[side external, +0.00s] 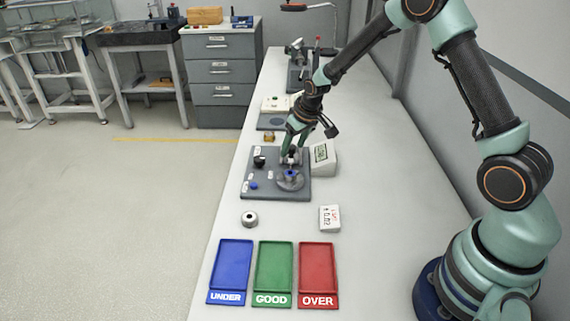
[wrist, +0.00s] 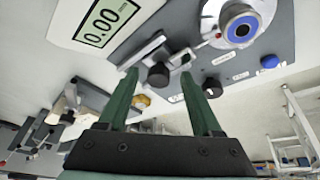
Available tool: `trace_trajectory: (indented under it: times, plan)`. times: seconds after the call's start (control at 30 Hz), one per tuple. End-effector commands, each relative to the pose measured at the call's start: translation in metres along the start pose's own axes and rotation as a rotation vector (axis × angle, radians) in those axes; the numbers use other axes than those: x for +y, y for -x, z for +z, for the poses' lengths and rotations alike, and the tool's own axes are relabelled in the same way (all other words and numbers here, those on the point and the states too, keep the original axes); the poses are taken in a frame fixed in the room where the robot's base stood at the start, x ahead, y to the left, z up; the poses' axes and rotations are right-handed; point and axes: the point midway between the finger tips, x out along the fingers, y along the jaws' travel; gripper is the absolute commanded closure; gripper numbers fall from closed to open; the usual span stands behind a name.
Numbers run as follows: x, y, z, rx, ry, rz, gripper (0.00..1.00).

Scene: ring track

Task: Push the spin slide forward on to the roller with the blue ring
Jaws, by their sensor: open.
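The roller with the blue ring (side external: 291,174) sits on a round silver base on the grey fixture plate (side external: 273,190). My gripper (side external: 291,157) is over the plate, just behind the blue ring. In the wrist view my gripper (wrist: 160,68) has its two green fingers apart. A black knob (wrist: 158,75) appears between the fingertips, apparently on the spin slide; I cannot tell whether they touch it. The slide's body is partly hidden.
A display (wrist: 105,20) reading 0.00 stands beside the plate. Another black knob (wrist: 212,87) and a blue button (wrist: 269,61) are on the plate.

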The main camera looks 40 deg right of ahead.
Motion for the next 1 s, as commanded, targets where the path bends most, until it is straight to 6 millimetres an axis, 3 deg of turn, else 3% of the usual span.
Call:
trace_trajectory:
  times: [0.27,0.7,1.0]
  plan:
    - [0.000,0.024,-0.002,0.004,0.000,0.000,0.34]
    - [0.000,0.099,-0.001,0.004,0.000,0.001,0.34]
    - [0.000,0.120,0.000,0.000,0.000,0.000,0.34]
